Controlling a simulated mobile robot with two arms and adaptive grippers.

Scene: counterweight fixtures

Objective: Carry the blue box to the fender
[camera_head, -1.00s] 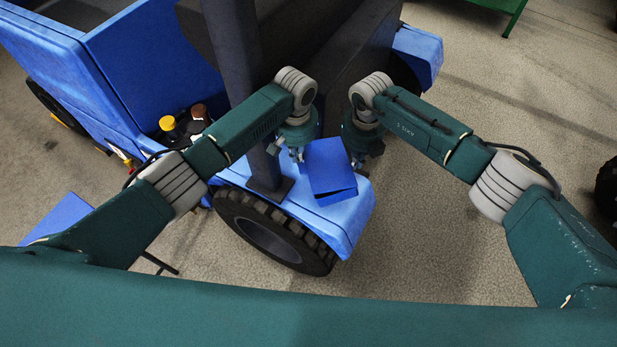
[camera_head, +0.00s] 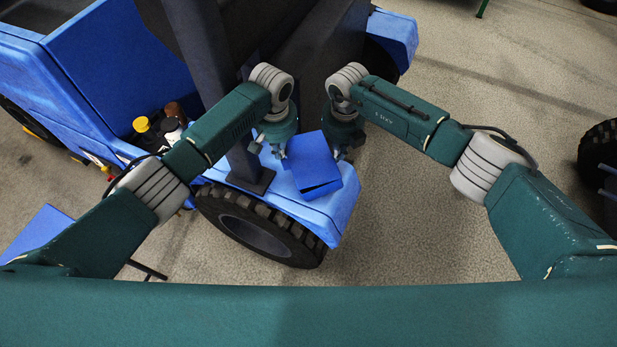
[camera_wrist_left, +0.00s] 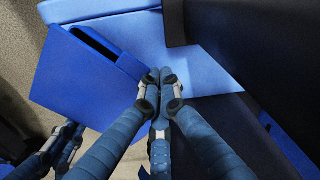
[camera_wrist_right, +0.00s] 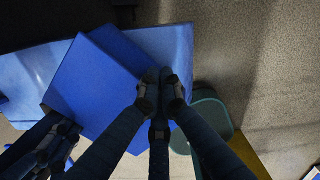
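The blue box (camera_head: 316,160) is a flat, dark blue block at the fender (camera_head: 333,212), between my two grippers. In the head view it appears to rest on the lighter blue fender top; a small gap cannot be ruled out. My left gripper (camera_head: 272,153) is at its left side. In the left wrist view its fingers (camera_wrist_left: 158,80) are drawn together with nothing between them, beside the box (camera_wrist_left: 85,75). My right gripper (camera_head: 343,150) is at the box's right side, partly hidden. Its fingers (camera_wrist_right: 160,80) are also together, beside the box (camera_wrist_right: 100,85). Contact with the box is unclear.
A dark post (camera_head: 205,60) and a dark seat block (camera_head: 315,60) stand close behind the grippers. A large tyre (camera_head: 255,225) is under the fender. Bottles (camera_head: 145,125) stand in the vehicle to the left. The floor (camera_head: 440,220) at right is open; another wheel stands at the far right.

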